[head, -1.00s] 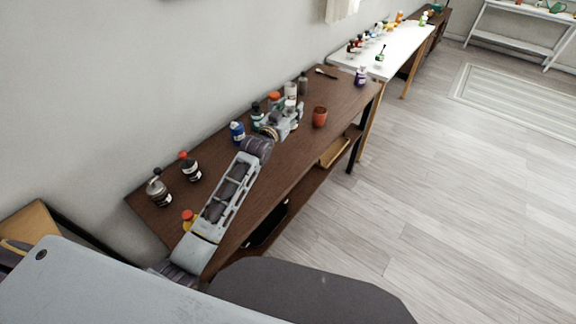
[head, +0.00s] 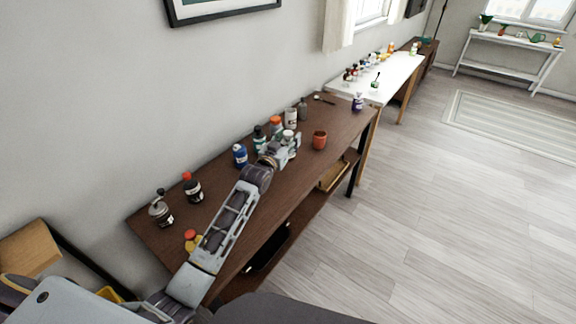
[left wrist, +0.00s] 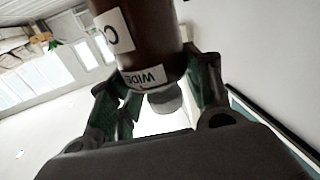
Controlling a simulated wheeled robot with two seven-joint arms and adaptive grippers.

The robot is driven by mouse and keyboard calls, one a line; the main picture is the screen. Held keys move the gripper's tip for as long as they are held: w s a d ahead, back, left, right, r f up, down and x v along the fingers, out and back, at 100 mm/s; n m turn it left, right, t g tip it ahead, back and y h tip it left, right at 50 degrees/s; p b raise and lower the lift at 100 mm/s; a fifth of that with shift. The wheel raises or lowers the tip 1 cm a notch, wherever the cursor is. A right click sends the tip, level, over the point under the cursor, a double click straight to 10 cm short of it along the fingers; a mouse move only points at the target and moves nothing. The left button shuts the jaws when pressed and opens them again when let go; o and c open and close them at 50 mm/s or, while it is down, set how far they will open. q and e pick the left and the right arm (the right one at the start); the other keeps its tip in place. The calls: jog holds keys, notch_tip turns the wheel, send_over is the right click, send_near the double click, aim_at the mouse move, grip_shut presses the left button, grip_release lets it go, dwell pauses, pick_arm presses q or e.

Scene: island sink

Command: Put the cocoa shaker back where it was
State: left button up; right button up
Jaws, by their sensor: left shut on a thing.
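My left gripper (head: 287,153) is over the brown table, among the bottles near its back edge. In the left wrist view the gripper (left wrist: 155,75) is shut on a dark brown cylinder, the cocoa shaker (left wrist: 150,35) as far as I can tell. It has white labels with dark letters, and a grey round part shows at its lower end. The upper part runs out of that picture. In the head view the gripper and nearby bottles overlap it, so I cannot tell whether it touches the table. My right gripper is not in view.
Close to the gripper stand a blue bottle (head: 240,155), a dark green bottle (head: 259,138), an orange-capped jar (head: 275,124) and a white jar (head: 291,117). A red-brown cup (head: 319,140) stands to the right. The brown table (head: 330,117) has bare room along its front.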

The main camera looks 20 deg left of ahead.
aim_at(292, 158)
pick_arm(q)
notch_tip(292, 158, down, 5)
jog(key=shift+r, duration=0.1)
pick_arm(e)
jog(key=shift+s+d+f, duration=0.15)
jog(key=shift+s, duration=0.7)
pick_arm(q)
jog(key=shift+f, duration=2)
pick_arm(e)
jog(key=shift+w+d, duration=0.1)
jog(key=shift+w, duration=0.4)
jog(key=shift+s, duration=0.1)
